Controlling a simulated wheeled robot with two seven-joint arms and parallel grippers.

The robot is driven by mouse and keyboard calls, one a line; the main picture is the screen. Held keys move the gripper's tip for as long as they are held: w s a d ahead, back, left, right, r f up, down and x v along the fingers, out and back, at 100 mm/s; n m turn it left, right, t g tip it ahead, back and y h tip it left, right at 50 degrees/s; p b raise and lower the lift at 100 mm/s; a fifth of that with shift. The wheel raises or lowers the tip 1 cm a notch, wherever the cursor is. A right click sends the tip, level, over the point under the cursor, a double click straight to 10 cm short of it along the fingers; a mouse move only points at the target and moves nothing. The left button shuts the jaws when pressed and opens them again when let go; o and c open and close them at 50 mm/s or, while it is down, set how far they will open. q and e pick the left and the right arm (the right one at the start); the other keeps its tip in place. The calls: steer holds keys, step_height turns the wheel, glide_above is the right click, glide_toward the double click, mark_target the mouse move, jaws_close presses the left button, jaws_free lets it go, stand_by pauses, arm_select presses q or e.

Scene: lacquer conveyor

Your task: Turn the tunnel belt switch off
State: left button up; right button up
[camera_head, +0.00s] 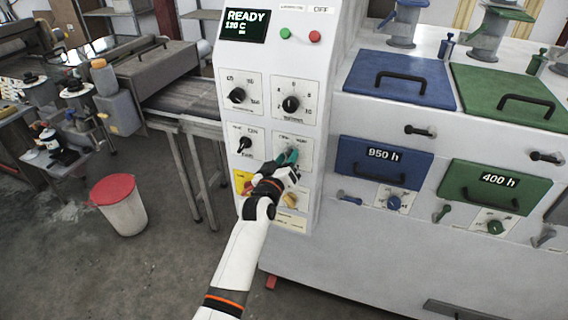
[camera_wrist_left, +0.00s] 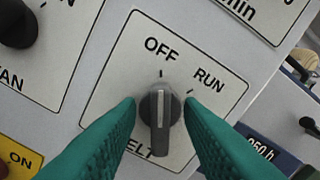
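The tunnel belt switch (camera_wrist_left: 159,118) is a dark grey bar knob on a white plate marked OFF and RUN, with "BELT" partly covered below. In the left wrist view its bar lines up with the tick under OFF, not the tick by RUN. My left gripper (camera_wrist_left: 160,102) has green fingers, one on each side of the knob, with a narrow gap visible at both sides. In the head view my left gripper (camera_head: 287,158) is at the belt plate on the white control panel (camera_head: 262,125) and hides the knob. My right gripper is out of view.
A fan switch (camera_head: 244,143) is left of the belt plate. Two dials, including a black one (camera_head: 291,104), sit above. A yellow plate (camera_head: 242,178) is below left. The READY display (camera_head: 244,25) tops the panel. Blue (camera_head: 385,163) and green drawers are at right.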

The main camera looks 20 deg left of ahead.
arm_select(q)
steer(key=s+b, duration=0.2)
steer(key=s, duration=1)
steer(key=shift+a+b, duration=0.2)
steer(key=shift+b, duration=0.1)
